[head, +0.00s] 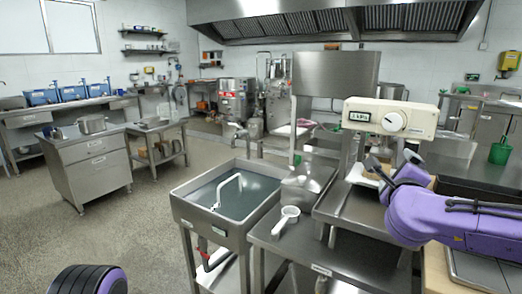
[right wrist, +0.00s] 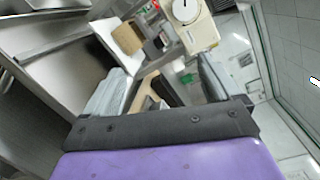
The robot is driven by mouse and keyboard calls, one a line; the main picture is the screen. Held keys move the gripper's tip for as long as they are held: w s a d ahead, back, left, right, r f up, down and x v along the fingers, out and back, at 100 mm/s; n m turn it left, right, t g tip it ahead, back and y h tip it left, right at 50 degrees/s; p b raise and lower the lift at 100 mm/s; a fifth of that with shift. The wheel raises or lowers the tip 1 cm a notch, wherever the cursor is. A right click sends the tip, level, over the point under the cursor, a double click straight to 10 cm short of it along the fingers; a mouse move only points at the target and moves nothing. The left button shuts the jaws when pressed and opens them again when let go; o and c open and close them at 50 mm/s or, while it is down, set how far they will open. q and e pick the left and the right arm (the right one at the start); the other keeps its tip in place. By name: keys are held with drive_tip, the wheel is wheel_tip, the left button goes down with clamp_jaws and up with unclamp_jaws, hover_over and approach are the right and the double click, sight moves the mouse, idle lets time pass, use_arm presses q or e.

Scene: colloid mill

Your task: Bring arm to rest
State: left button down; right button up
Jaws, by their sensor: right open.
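My right arm comes in from the right in the head view, a purple link above the steel counter. My right gripper (head: 391,171) is beside the front of the cream scale (head: 390,118). Its dark fingers point left and up, spread apart with nothing between them. In the right wrist view the two grey fingers (right wrist: 165,88) stand wide apart and empty. The scale (right wrist: 192,22) shows beyond them at the top. Of my left arm, only a dark and purple part shows at the bottom left of the head view; my left gripper is not visible.
A steel sink (head: 222,201) with a white handle-like bar stands in front. A white scoop (head: 287,218) lies on the steel table (head: 331,252) right of it. A green container (head: 499,152) stands at the far right.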

drive_tip(key=s+a+f+n+g+y+p, duration=0.1)
drive_tip(key=s+a+f+n+g, duration=0.2)
drive_tip(key=f, duration=0.7)
drive_tip(key=s+a+f+n+y+p, duration=0.1)
drive_tip(key=s+f+n, duration=0.2)
drive_tip(key=f+n, duration=0.55)
drive_tip(key=s+a+f+n+g+y+p, duration=0.1)
drive_tip(key=s+f+n+g+y, duration=0.15)
drive_tip(key=f, duration=0.95)
drive_tip(key=s+d+f+n+g+p, duration=0.1)
drive_tip(key=s+f, duration=0.4)
drive_tip(key=s, duration=0.5)
drive_tip(key=s+d+f+n+g+p, duration=0.1)
drive_tip(key=s+f+n+g, duration=0.2)
drive_tip(key=s+f, duration=0.3)
drive_tip(key=s+d+f+n+g+h+p, duration=0.1)
drive_tip(key=s+f, duration=0.4)
drive_tip(key=s, duration=0.9)
drive_tip(key=shift+d+f+n+g, duration=0.3)
drive_tip(key=shift+n+g, duration=0.5)
drive_tip(key=shift+g, duration=0.35)
drive_tip(key=shift+a, duration=0.1)
